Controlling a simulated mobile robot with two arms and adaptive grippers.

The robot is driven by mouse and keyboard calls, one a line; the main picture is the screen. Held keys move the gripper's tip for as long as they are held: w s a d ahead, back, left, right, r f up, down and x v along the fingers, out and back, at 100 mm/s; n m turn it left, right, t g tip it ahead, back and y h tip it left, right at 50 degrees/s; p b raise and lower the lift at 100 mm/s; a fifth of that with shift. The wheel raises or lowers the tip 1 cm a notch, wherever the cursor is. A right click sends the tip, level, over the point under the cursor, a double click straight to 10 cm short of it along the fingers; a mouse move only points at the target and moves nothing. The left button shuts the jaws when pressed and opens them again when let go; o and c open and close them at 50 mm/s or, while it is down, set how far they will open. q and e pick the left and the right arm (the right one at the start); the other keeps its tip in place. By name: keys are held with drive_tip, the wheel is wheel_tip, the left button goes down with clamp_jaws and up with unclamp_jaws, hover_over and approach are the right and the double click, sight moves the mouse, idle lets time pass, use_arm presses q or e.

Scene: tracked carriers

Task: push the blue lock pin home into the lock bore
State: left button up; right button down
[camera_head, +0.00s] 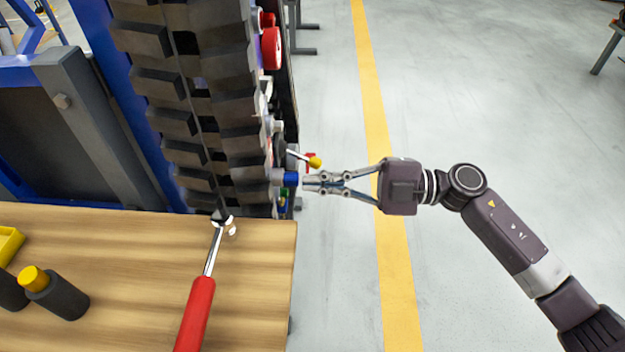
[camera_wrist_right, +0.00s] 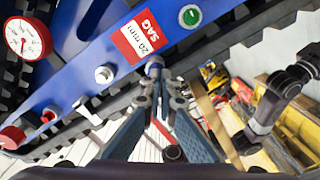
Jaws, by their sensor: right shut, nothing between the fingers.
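The blue lock pin (camera_head: 290,179) stands out at the side of the tracked carrier, against a grey collar (camera_head: 277,176) that looks like the lock bore's mouth. How deep it sits I cannot tell. My right gripper (camera_head: 306,183) is shut and empty, its fingertips pointing left at the pin's outer end. Whether they touch it I cannot tell. In the right wrist view the shut fingertips (camera_wrist_right: 156,88) are right at a short round stub (camera_wrist_right: 154,67) below the blue beam; they hide part of it. My left gripper is not in view.
The black rubber track (camera_head: 200,95) stands left of the pin. A yellow-tipped lever (camera_head: 314,162) is just above my fingers. The wooden bench (camera_head: 255,270) holds a red-handled tool (camera_head: 196,315) and dark cylinders (camera_head: 60,298). The wrist view shows a red-rimmed gauge (camera_wrist_right: 24,39).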

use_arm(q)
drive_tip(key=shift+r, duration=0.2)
use_arm(e)
drive_tip(key=d, duration=1.3)
drive_tip(key=shift+d, duration=0.3)
drive_tip(key=shift+w, duration=0.1)
